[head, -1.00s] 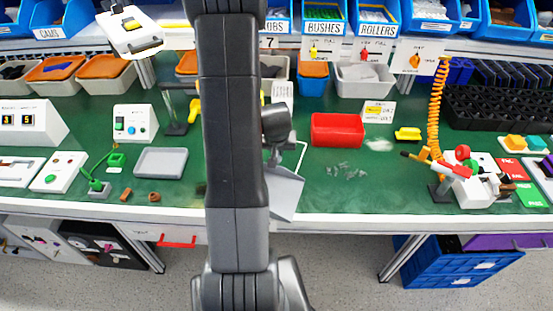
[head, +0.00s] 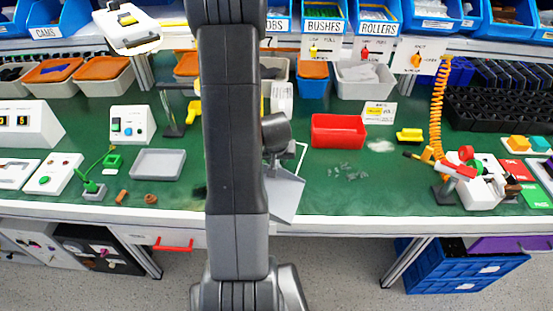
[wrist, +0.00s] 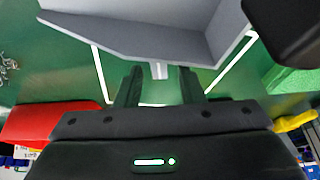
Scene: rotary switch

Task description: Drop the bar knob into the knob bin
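My gripper (wrist: 160,82) points at a grey sloped housing (wrist: 160,32). Its two dark fingers are apart, with a small pale stem (wrist: 158,70) on the housing showing in the gap between them; I cannot tell whether they touch it. I see no knob held. In the head view my arm hides the gripper, and the grey housing (head: 284,196) shows just right of the arm. I cannot pick out the bar knob for certain; a yellow block (head: 409,134) lies at the right. A blue bin with a partly hidden label ending "OBS" (head: 277,26) stands on the shelf.
A red tray (head: 338,131) stands behind the housing; its red side also shows in the wrist view (wrist: 50,120). Small metal pieces (head: 347,172) lie in front of it. A grey tray (head: 158,163) is left. An orange coiled hose (head: 439,100) hangs at the right.

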